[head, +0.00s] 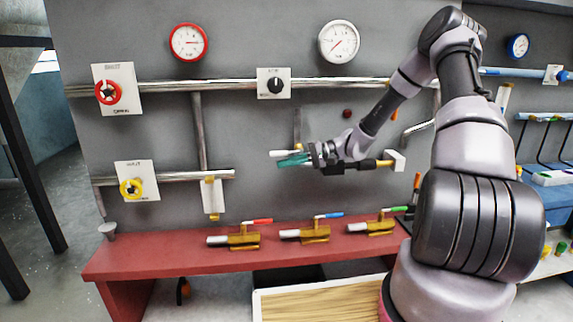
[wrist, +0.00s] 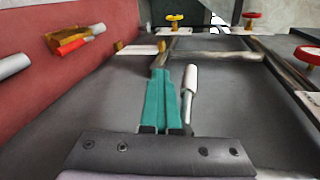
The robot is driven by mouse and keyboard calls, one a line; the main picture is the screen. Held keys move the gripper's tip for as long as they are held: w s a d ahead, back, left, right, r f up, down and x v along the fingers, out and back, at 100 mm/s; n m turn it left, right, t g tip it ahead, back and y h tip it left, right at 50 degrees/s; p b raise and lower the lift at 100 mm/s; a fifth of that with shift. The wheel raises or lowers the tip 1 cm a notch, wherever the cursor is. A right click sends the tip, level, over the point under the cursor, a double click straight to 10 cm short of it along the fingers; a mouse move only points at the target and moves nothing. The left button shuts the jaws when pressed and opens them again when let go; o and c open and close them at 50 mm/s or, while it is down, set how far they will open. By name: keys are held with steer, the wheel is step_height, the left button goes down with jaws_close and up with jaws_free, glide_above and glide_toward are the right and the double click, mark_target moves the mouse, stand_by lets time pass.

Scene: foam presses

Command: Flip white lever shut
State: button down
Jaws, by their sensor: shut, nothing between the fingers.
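The white lever (head: 279,153) shows as a white handle on the wall, just above my fingertips in the head view. In the wrist view the white lever (wrist: 191,79) is a white grip on a thin grey rod, just right of my fingers. My gripper (head: 284,162) has teal fingers pressed together, with nothing held; it also shows in the wrist view (wrist: 162,75). The fingers lie alongside the lever, very close; I cannot tell whether they touch. The lever's pivot and valve body are partly hidden by my gripper.
A red bench (head: 180,259) below carries several brass valves with coloured levers.

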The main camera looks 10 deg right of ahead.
steer(key=shift+a+r, duration=0.1)
steer(key=shift+r, duration=0.15)
steer(key=v, duration=1.1)
steer(key=shift+f, duration=0.25)
steer(key=shift+s, duration=0.1)
